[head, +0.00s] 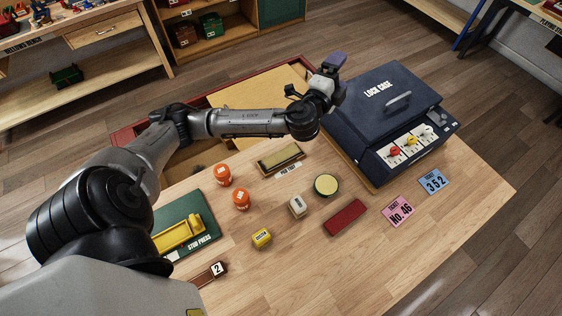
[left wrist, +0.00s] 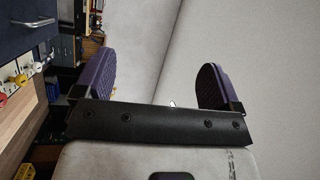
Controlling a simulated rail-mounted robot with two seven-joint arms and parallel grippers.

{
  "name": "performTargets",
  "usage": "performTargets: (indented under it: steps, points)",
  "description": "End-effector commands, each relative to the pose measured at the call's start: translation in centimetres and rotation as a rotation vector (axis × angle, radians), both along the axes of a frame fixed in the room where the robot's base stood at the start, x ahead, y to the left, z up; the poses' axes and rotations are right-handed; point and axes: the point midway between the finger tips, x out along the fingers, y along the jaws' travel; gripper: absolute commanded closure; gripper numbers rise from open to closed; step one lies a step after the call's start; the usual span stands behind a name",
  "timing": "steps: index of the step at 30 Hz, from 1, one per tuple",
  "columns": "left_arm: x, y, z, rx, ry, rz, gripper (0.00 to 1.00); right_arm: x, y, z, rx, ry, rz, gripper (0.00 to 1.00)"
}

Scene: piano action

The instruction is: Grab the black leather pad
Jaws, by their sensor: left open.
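I cannot make out a black leather pad in either view. My left gripper (head: 334,64) is raised above the back left corner of the dark blue lock case (head: 372,112). In the left wrist view, its two purple-padded fingers stand wide apart with nothing between the pads (left wrist: 160,82). Beyond them is a plain grey surface. A dark red block (head: 345,217) lies on the table in front of the case, well below the gripper. My right gripper is not in view.
The wooden table (head: 450,225) holds orange jars (head: 241,199), a round tin (head: 326,185), a yellow block (head: 261,238), a white block (head: 298,206), a long box (head: 281,158), tickets (head: 398,211) and a green stub press (head: 205,214). The front right of the table is clear.

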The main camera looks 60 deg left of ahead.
Motion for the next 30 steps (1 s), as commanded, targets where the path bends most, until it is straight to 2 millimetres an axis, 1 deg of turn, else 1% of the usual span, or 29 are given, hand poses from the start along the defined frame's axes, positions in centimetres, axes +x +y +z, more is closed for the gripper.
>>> performTargets:
  steps: [1, 3, 5, 6, 8, 11, 12, 14, 15, 17, 18, 20, 21, 24, 25, 27, 30]
  points:
    - [1.0, 0.6, 0.6, 0.133, -0.034, -0.048, 0.11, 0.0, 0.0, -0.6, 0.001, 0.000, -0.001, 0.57]
    - [2.2, 0.4, 1.1, 0.315, -0.058, -0.143, 0.11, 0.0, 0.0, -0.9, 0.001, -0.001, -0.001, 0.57]
    - [2.9, 0.0, 0.7, 0.465, -0.051, -0.233, 0.11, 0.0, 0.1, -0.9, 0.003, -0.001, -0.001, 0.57]
    - [3.3, -0.3, 0.0, 0.561, -0.031, -0.297, 0.11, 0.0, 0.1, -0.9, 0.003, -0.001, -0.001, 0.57]
    - [3.6, -0.7, -1.7, 0.694, 0.017, -0.396, 0.11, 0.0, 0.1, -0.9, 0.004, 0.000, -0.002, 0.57]
    - [3.7, -1.3, -5.7, 0.890, 0.135, -0.570, 0.11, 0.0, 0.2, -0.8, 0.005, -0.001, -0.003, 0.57]
    - [3.5, -1.4, -7.5, 0.957, 0.193, -0.641, 0.11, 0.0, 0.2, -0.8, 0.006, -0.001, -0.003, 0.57]
    - [3.2, -1.4, -10.4, 1.048, 0.288, -0.745, 0.11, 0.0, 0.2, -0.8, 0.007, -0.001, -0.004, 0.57]
    - [2.8, -1.3, -12.4, 1.101, 0.357, -0.813, 0.11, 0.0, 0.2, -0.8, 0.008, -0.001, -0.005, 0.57]
    - [2.0, -0.9, -15.3, 1.171, 0.472, -0.913, 0.11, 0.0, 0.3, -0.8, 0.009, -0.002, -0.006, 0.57]
    - [1.3, -0.4, -17.2, 1.213, 0.554, -0.976, 0.11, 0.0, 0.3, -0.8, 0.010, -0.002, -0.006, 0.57]
    - [0.2, 0.7, -19.7, 1.263, 0.684, -1.064, 0.11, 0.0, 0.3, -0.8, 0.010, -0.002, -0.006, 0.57]
    - [-0.7, 1.6, -21.1, 1.292, 0.775, -1.116, 0.11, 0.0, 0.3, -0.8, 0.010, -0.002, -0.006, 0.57]
    - [-3.0, 3.7, -23.9, 1.332, 0.997, -1.234, 0.11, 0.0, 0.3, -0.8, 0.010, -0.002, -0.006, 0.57]
    - [-3.7, 4.3, -24.5, 1.339, 1.061, -1.264, 0.11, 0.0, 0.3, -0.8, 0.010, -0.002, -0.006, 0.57]
    - [-5.4, 5.5, -25.6, 1.342, 1.199, -1.326, 0.11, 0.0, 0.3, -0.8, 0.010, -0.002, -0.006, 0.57]
    - [-7.5, 6.8, -26.4, 1.326, 1.365, -1.398, 0.11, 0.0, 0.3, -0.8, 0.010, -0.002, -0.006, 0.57]
